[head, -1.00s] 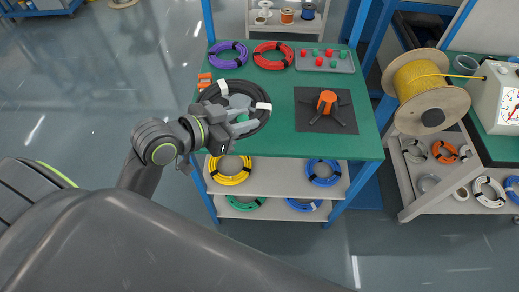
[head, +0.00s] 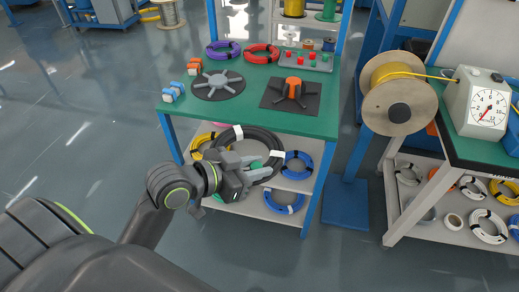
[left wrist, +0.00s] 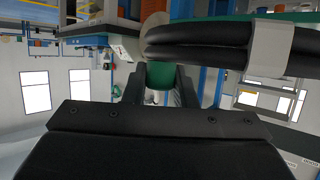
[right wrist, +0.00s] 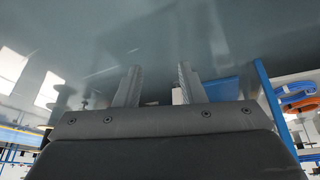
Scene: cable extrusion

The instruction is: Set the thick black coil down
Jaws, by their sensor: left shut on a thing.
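The thick black coil (head: 270,139), with white bands, is in front of the bench at shelf height, below the tabletop edge. My left gripper (head: 250,170) is shut on the coil at its near lower side. In the left wrist view the coil (left wrist: 200,45) crosses the top right, large and close, with a pale band. I cannot tell whether it touches a shelf. My right gripper (right wrist: 157,85) shows only in the right wrist view. Its fingers are apart with nothing between them.
The green tabletop (head: 240,118) bears a grey spoked holder (head: 217,84), an orange-centred one (head: 292,89), purple (head: 222,50) and red coils (head: 262,53). Blue coils (head: 284,202) and a yellow coil (head: 199,146) lie on the shelves below. A large cable spool (head: 400,105) stands right.

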